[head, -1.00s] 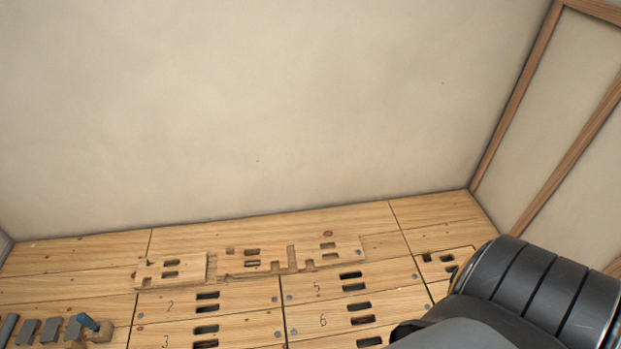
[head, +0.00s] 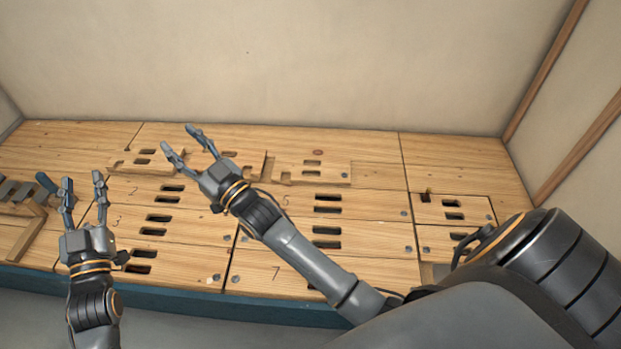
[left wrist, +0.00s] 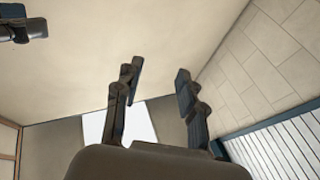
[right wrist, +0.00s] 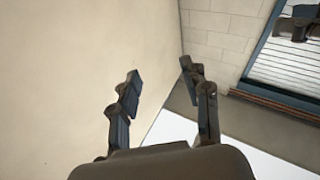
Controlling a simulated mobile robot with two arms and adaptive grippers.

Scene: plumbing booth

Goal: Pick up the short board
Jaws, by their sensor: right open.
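Several thin, notched wooden boards lie in a row toward the back of the bench: a small one at left (head: 133,166), one in the middle (head: 255,166) partly hidden by my right gripper, and one at right (head: 312,174). I cannot tell for sure which is the short board. My right gripper (head: 180,139) is raised, open and empty, in front of the left and middle boards in the picture. My left gripper (head: 83,180) is open and empty over the bench's left part, fingers pointing up.
The wooden bench top (head: 375,205) has numbered panels with slots. Grey blocks and a wooden frame (head: 27,235) sit at the far left. A notched panel (head: 452,210) is at right. The back wall (head: 280,60) stands behind; a blue edge (head: 190,296) runs along the front.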

